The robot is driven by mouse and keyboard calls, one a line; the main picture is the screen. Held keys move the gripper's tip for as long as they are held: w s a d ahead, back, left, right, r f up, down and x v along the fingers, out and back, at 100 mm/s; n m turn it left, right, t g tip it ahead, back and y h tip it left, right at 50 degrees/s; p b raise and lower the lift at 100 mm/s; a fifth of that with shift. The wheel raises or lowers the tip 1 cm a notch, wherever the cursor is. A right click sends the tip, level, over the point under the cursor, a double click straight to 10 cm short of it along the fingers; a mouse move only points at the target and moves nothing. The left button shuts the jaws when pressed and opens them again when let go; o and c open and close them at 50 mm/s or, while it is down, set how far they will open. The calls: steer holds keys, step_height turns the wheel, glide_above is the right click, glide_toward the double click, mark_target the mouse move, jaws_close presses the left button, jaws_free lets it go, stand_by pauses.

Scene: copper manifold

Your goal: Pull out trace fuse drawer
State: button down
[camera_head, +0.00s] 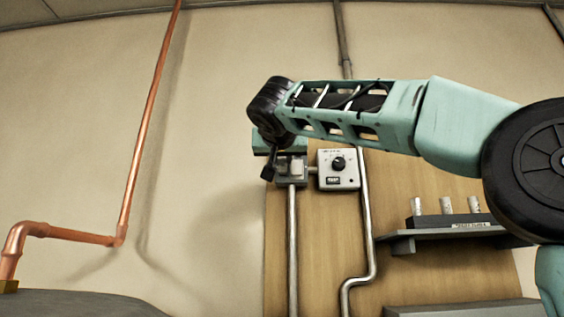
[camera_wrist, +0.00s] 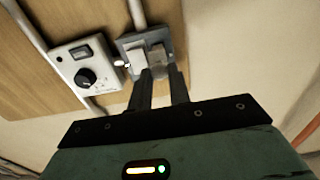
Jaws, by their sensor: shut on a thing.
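The trace fuse drawer looks to be the pale block (camera_wrist: 157,56) in the grey wall box (camera_wrist: 126,42) in the wrist view. The box also shows in the head view (camera_head: 291,182), at the upper left of the wooden board, partly covered by my wrist. My gripper (camera_wrist: 160,70) reaches up to the front of the box, with its two dark fingers shut on the pale block. The fingertips and their contact with the block are small and partly hidden. I cannot tell how far the block stands out from the box.
A white control box (camera_head: 338,169) with a black knob sits right beside the grey box. Metal conduits (camera_head: 364,230) run down the wooden board (camera_head: 325,235). A shelf (camera_head: 440,234) with several white cylinders is at right. A copper pipe (camera_head: 150,120) runs along the left wall.

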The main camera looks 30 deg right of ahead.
steer(key=c, duration=1.3)
jaws_free()
steer(key=shift+s+a, duration=0.2)
steer(key=shift+w+d, duration=0.1)
steer(key=b+v, duration=0.4)
steer(key=v, duration=1.3)
steer(key=shift+b, duration=0.35)
